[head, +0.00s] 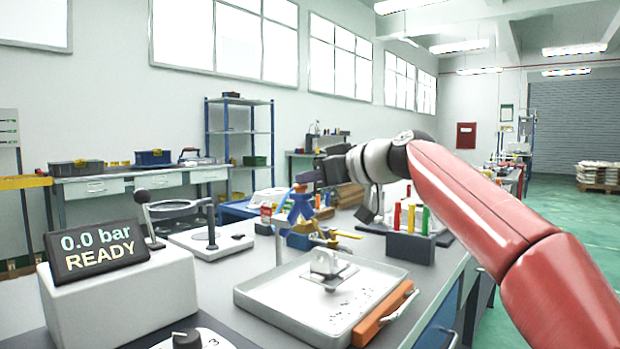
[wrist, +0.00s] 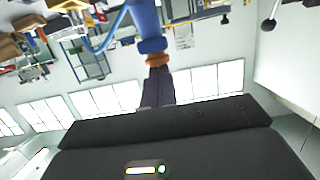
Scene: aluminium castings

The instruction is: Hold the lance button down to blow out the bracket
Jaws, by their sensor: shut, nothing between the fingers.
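The blue lance (head: 301,208) stands upright behind the tray, with an orange button (head: 299,188) on top. My gripper (head: 306,176) is shut and empty, right at the top of the lance. In the wrist view, which is upside down, the shut fingertips (wrist: 158,76) line up with the orange button (wrist: 157,60) above the blue body (wrist: 149,24); I cannot tell if they touch. The grey bracket (head: 327,262) sits in the shallow tray (head: 262,308), with small specks beside it. The display (head: 97,245) reads 0.0 bar READY.
A magnifier stand (head: 205,238) is left of the lance. A block with red, yellow and green handles (head: 410,246) is at the right. An orange bar (head: 384,315) runs along the tray's right edge. A dial (head: 187,340) is at the front.

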